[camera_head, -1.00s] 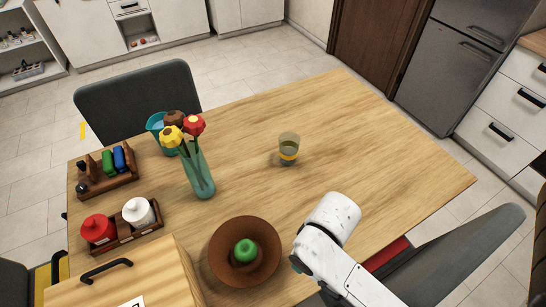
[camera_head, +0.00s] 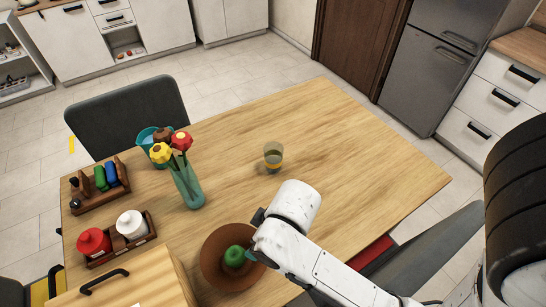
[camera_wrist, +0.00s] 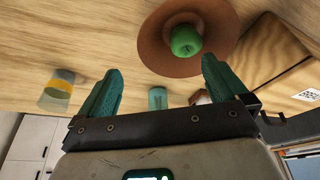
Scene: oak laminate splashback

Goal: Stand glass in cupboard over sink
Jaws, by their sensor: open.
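The glass (camera_head: 273,156) stands upright on the wooden table, right of the flower vase, in the head view. It is clear with a yellow band. In the wrist view the glass (camera_wrist: 58,91) shows at the left, beyond my left finger. My gripper (camera_wrist: 162,85) is open with nothing between its teal fingers. In the head view my gripper (camera_head: 254,240) is mostly hidden behind my arm, beside the brown bowl, and apart from the glass. The cupboard over the sink is not identifiable in these views.
A brown bowl (camera_head: 211,270) holds a green apple (camera_head: 235,257). A teal vase (camera_head: 188,187) of flowers, a condiment rack (camera_head: 122,250) and a wooden box (camera_head: 150,286) stand at the left. Chairs flank the table (camera_head: 340,150); its right part is clear.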

